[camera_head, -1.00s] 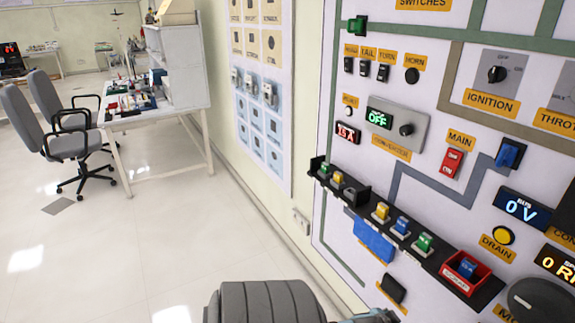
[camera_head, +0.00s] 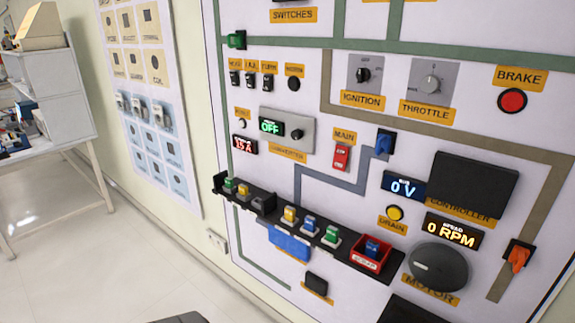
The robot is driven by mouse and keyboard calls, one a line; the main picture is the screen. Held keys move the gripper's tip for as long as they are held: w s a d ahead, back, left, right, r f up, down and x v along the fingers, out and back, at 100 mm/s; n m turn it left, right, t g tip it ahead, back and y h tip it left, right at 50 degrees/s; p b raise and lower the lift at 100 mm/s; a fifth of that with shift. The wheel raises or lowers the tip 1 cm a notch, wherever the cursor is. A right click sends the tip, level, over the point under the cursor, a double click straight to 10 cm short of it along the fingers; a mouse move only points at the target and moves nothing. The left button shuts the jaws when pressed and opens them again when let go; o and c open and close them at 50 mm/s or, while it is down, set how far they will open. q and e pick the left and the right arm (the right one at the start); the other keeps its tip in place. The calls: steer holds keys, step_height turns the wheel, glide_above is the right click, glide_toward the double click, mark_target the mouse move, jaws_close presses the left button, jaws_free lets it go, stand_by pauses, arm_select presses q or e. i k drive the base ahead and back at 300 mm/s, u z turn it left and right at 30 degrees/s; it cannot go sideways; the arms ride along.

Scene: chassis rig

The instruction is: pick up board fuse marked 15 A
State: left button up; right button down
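Several board fuses sit on a black ledge (camera_head: 263,222) on the wall panel. At its left end are a green fuse (camera_head: 229,185) and a yellow fuse (camera_head: 243,191). Further right stand another yellow fuse (camera_head: 289,215), a blue fuse (camera_head: 310,226) and another green fuse (camera_head: 331,236) on pale bases. A second blue fuse (camera_head: 372,248) sits in a red tray (camera_head: 360,264) at the right end. The ratings on the fuses are too small to read. A red display (camera_head: 243,145) on the panel appears to read 15 A. Neither gripper is in view.
A white workbench (camera_head: 55,115) stands at the left. The floor (camera_head: 110,250) between is clear.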

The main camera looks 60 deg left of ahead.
mark_target(310, 222)
steer(key=u, duration=1.65)
